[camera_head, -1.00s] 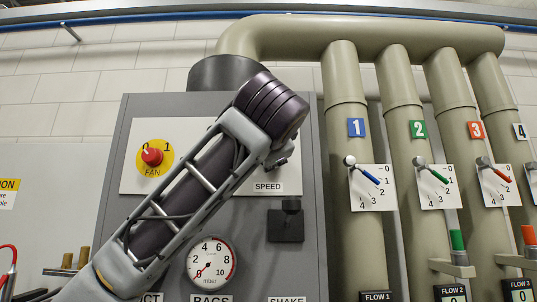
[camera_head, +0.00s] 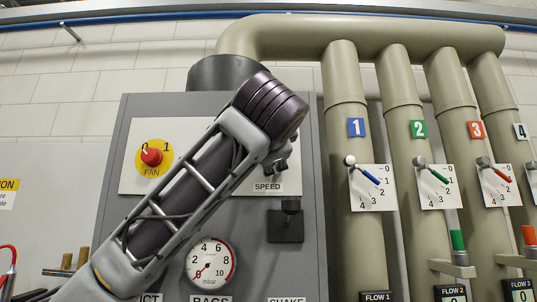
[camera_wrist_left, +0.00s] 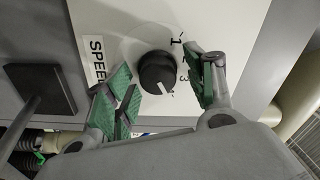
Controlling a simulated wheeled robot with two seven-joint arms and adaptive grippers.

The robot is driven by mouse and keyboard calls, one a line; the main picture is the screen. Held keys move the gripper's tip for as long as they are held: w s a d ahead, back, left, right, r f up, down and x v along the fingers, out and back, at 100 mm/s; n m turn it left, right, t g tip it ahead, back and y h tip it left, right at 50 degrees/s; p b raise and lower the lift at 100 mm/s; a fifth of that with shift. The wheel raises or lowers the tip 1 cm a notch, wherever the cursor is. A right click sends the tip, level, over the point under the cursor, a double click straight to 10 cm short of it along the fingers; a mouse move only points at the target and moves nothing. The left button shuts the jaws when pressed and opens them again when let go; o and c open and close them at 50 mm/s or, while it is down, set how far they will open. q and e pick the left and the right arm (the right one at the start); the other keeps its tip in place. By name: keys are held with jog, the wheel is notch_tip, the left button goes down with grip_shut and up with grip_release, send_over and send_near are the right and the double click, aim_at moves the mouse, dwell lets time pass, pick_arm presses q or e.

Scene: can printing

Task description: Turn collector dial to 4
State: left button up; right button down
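The speed dial is a round black knob (camera_wrist_left: 157,72) on a white panel in the left wrist view. Printed figures 1 and 3 show on its right side, and a short pale mark shows near its lower edge. The other figures are hidden or too small to read. In the head view my left arm covers the dial, and only a small part of the gripper (camera_head: 279,165) shows above the SPEED label (camera_head: 267,187). My right gripper is not in view.
A black square block with a stem (camera_wrist_left: 40,88) stands left of the dial in the wrist view. A red fan switch (camera_head: 151,157) is on the panel. A pressure gauge (camera_head: 210,262) sits below. Beige pipes with numbered flow dials (camera_head: 372,188) stand at the right.

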pick_arm(q)
jog(key=s, duration=1.2)
jog(key=shift+f, duration=0.25)
dwell(0.8)
